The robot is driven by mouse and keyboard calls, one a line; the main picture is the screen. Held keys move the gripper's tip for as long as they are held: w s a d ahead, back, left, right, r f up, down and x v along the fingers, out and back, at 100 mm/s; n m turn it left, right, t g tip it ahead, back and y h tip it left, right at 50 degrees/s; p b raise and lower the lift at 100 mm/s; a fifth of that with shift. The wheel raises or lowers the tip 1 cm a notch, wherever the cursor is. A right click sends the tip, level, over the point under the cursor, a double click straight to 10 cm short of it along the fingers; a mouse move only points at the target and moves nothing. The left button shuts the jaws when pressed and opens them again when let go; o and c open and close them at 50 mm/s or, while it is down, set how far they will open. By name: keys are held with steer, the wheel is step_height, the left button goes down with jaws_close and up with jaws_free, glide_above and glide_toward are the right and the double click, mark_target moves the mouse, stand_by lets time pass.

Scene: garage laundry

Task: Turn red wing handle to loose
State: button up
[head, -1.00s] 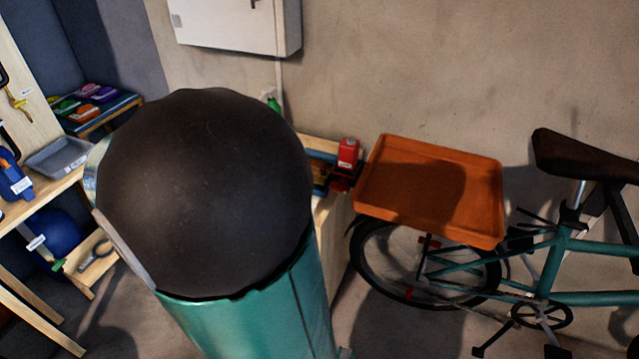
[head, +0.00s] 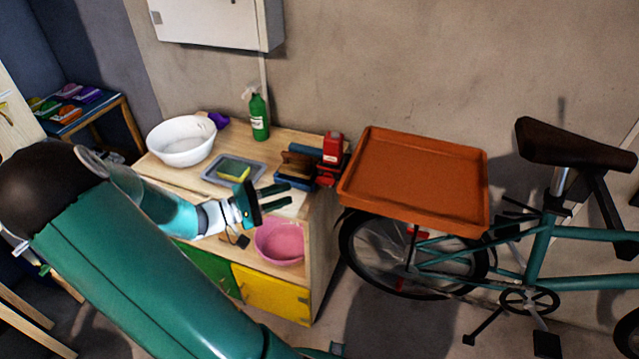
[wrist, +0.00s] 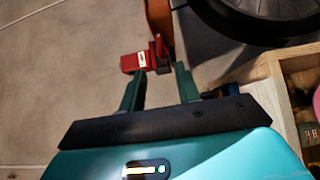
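A red fixture with a white label (head: 333,149) stands at the right end of the wooden bench, beside the orange tray. In the wrist view the labelled red part (wrist: 134,63) lies just beyond my fingertips, with a smaller upright red piece (wrist: 158,48) beside it. I cannot tell for sure which part is the wing handle. My gripper (head: 276,197) is over the bench front, left of the fixture and apart from it. In the wrist view its two green fingers (wrist: 160,76) are spread and empty.
The bench holds a white bowl (head: 182,142), a green spray bottle (head: 259,118), a grey tray with a sponge (head: 215,172) and a brush (head: 298,163). The orange tray (head: 410,185) is close to the fixture. A bicycle (head: 535,240) stands at right.

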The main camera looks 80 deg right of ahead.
mark_target(320, 184)
steer(key=x, duration=1)
steer(key=shift+s+d, duration=0.1)
steer(key=shift+s, duration=0.05)
jaws_close()
